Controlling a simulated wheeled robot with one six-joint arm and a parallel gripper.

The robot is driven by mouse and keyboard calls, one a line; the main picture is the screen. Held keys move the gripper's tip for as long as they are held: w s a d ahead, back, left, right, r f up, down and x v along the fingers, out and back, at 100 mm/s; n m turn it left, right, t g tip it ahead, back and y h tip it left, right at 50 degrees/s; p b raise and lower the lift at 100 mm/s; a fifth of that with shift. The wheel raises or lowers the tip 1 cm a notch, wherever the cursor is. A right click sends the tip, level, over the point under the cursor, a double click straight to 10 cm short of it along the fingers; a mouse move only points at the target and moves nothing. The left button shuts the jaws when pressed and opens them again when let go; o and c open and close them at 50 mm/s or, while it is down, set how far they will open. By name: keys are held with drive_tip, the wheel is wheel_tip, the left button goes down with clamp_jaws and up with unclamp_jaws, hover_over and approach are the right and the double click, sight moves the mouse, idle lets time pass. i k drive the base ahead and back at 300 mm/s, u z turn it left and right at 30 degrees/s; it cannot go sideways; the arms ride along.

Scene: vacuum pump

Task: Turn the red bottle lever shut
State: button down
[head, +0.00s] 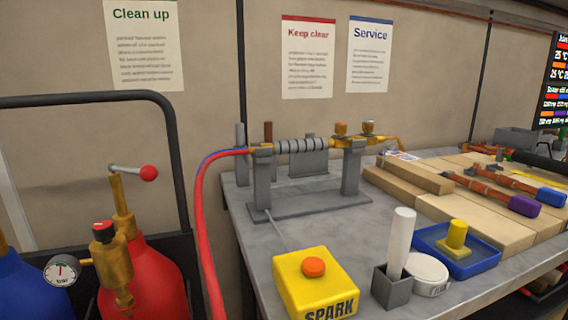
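The red bottle (155,283) stands at the lower left in the head view, cut off by the bottom edge. A brass valve stem (120,205) rises from its top. The lever (126,169) on that stem is a short grey bar with a red ball knob (149,173) at its right end. It points right, roughly level. A brass regulator (106,258) with a dark, red-topped knob (103,231) and a round gauge (62,270) sits in front of the bottle. My gripper is not in view.
A blue bottle (30,290) stands left of the red one. A dark tube frame (90,99) arches behind them. A red and blue hose (203,215) hangs to the right, beside the grey bench (330,235) with a yellow SPARK box (316,284). Space above the lever looks clear.

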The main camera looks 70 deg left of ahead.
sight(148, 173)
drive_tip(key=z, duration=0.7)
drive_tip(key=k, duration=1.1)
drive_tip(key=u, duration=1.9)
